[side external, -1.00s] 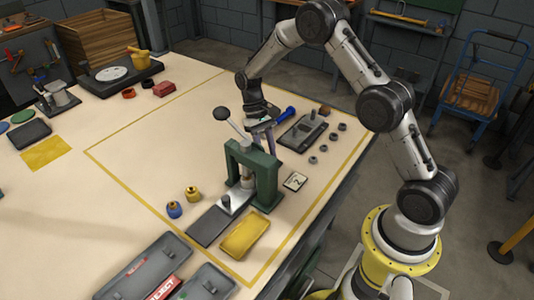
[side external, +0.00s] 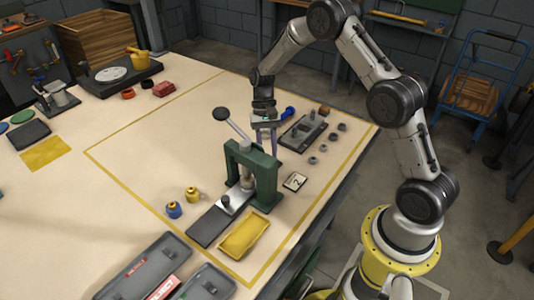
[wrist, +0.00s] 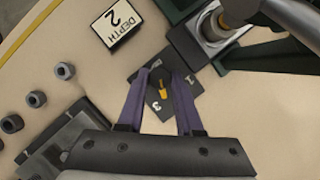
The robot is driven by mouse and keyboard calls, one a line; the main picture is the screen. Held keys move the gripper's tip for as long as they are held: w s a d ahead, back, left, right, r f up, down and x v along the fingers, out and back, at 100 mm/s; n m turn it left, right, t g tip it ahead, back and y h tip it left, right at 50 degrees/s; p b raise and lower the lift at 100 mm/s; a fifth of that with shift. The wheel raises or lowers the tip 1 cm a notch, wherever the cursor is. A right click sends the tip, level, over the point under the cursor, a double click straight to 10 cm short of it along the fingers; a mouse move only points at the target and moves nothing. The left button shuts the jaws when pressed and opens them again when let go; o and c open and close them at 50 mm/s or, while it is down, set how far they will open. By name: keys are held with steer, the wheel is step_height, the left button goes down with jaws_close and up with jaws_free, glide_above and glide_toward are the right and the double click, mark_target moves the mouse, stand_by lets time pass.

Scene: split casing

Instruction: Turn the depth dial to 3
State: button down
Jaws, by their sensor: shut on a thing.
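The depth dial (wrist: 160,106) shows in the wrist view as a dark plate with a knob and a yellow pointer mark (wrist: 162,88). The numbers 1 and 3 are readable on it; other marks are hidden by the fingers. The pointer's exact setting is hard to tell. My gripper (wrist: 160,80) has its purple fingers on both sides of the knob, shut on it. In the side view my gripper (side external: 267,146) points down behind the green press (side external: 264,172), which hides the dial.
The press's lever with a black ball (side external: 221,114) rises left of my gripper. Several nuts (wrist: 36,98) and a dark tray with pegs (side external: 302,132) lie close on the right. A yellow tray (side external: 244,236) is in front of the press.

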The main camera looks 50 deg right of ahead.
steer(key=shift+s+d+m+t+y, duration=0.1)
steer(key=shift+m+t+y, duration=0.2)
steer(key=shift+m, duration=0.65)
steer(key=shift+s+m+t+y, duration=0.1)
steer(key=shift+m+t+y, duration=0.15)
steer(key=shift+m, duration=0.7)
steer(key=shift+w, duration=0.1)
steer(key=c, duration=0.6)
jaws_free()
steer(key=v, duration=1.3)
steer(key=shift+d+r, duration=0.1)
steer(key=shift+r, duration=0.3)
